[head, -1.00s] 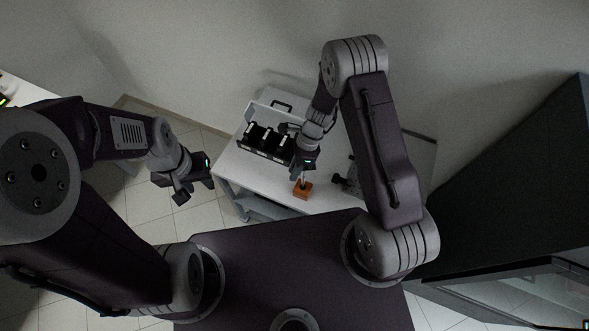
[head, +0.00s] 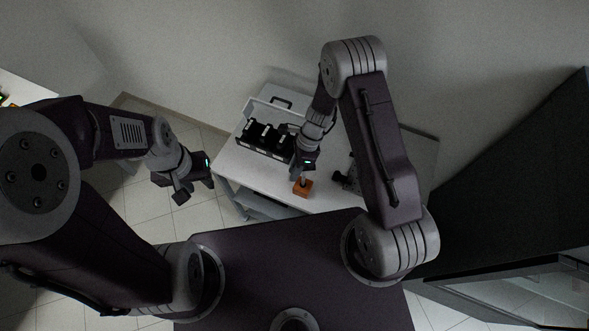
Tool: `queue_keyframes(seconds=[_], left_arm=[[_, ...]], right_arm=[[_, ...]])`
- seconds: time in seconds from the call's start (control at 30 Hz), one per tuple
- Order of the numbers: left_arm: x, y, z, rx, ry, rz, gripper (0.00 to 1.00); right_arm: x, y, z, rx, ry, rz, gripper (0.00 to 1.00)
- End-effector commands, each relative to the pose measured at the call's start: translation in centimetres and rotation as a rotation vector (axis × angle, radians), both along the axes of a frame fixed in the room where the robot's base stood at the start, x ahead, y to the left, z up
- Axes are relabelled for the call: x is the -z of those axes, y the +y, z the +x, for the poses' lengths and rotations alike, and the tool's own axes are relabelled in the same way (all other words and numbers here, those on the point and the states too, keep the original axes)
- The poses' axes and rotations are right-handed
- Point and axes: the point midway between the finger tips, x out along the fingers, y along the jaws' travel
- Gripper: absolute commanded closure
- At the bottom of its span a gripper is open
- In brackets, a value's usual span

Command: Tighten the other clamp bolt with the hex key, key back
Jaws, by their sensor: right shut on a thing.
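An orange block (head: 303,188) sits near the front edge of the white table. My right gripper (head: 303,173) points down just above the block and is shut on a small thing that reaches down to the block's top. It is most likely the hex key, but it is too small to make out. A dark device (head: 347,179) stands to the right of the block, partly behind my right arm. The clamp bolts cannot be made out. My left gripper (head: 188,190) hangs to the left of the table, apart from everything; its fingers look spread and empty.
A tray with black compartments (head: 264,155) stands on the left of the white table (head: 238,176). A dark cabinet (head: 510,190) stands at the right. Some table surface is clear between the tray and the front edge.

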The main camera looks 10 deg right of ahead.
Motion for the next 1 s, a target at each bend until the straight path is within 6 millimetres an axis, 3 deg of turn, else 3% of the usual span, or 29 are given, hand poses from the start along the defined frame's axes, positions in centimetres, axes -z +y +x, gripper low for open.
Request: queue_keyframes(seconds=[0.13, 0.17, 0.23, 0.27, 0.63, 1.0], left_arm=[[0.8, 0.0, 0.0, 0.000, 0.000, 0.000, 0.64], [0.8, 0.0, 0.0, 0.000, 0.000, 0.000, 0.64], [0.6, 0.0, 0.0, 0.000, 0.000, 0.000, 0.64], [0.6, 0.0, 0.0, 0.000, 0.000, 0.000, 0.64], [0.8, 0.0, 0.0, 0.000, 0.000, 0.000, 0.64], [1.9, 0.0, 0.0, 0.000, 0.000, 0.000, 0.64]], right_arm=[[0.9, 0.0, 0.0, 0.001, -0.001, 0.001, 1.00], [0.9, 0.0, 0.1, 0.001, -0.001, 0.001, 0.77], [0.7, 0.0, 0.1, 0.001, -0.001, 0.001, 0.58], [0.7, 0.0, 0.1, 0.001, -0.001, 0.001, 0.55], [0.0, -0.2, 0.3, 0.001, -0.003, 0.003, 0.55], [-6.7, -2.5, 1.6, 0.001, -0.005, 0.000, 0.55]])
